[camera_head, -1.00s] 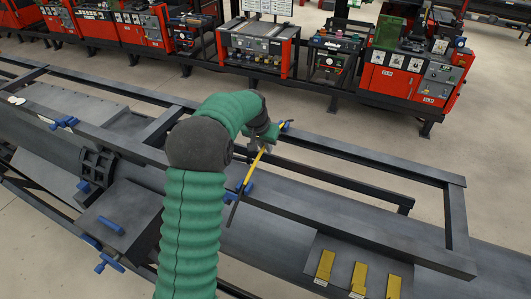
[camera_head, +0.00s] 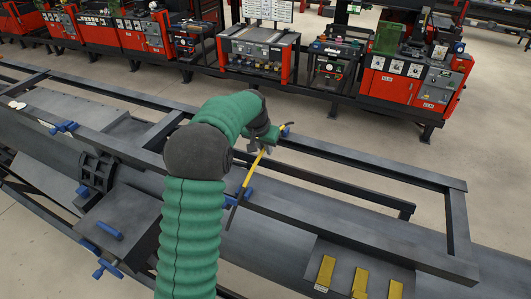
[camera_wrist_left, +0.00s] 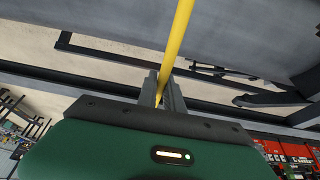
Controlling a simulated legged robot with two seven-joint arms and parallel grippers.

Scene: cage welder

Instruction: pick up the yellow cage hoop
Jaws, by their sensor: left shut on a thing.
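The yellow cage hoop (camera_head: 253,169) shows in the head view as a thin, slightly curved yellow bar with a dark lower end, slanting down to the left over the dark frame. My left gripper (camera_head: 257,143) reaches over the frame from the left in its green sleeve. In the left wrist view the yellow hoop (camera_wrist_left: 178,38) runs down between the two grey fingers of my left gripper (camera_wrist_left: 162,88), which are shut on it. Part of the hoop is hidden by the gripper. My right gripper is in neither view.
A long dark metal frame (camera_head: 350,152) crosses the scene, with blue clamps (camera_head: 110,228) along it. Several yellow pieces (camera_head: 360,282) lie on a dark plate at the lower right. Red and black machines (camera_head: 415,75) stand behind, across open floor (camera_head: 250,95).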

